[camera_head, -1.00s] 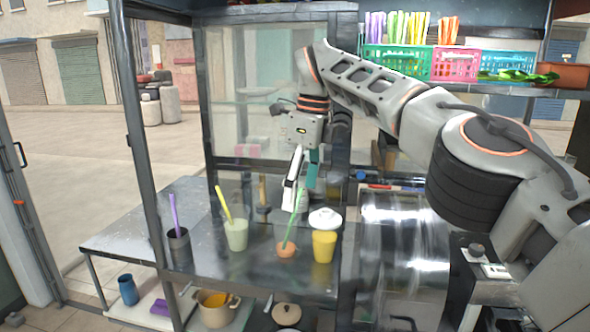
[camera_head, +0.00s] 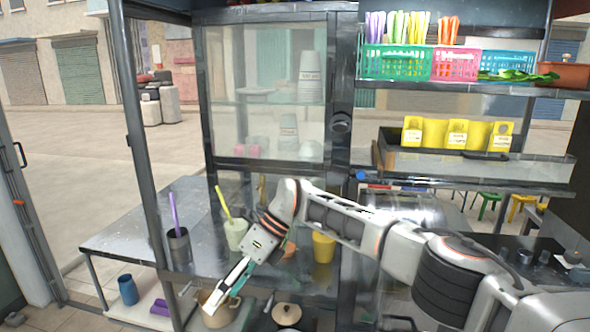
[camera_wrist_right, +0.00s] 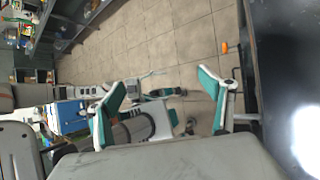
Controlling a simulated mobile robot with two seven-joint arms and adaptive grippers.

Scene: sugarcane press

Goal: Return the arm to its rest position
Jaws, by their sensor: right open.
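My right arm comes in from the right in the head view, below the shelf. Its right gripper (camera_head: 226,288) points down and to the left, in front of the metal counter (camera_head: 205,262). In the right wrist view the two teal-padded fingers of the right gripper (camera_wrist_right: 168,108) stand wide apart with nothing between them. Tiled floor and parts of my own body show beyond them. My left gripper is not identifiable in the head view.
A pot (camera_head: 214,309) and a blue cup (camera_head: 128,290) sit lower. Yellow holders (camera_head: 457,134) and coloured baskets (camera_head: 455,64) fill the right shelves.

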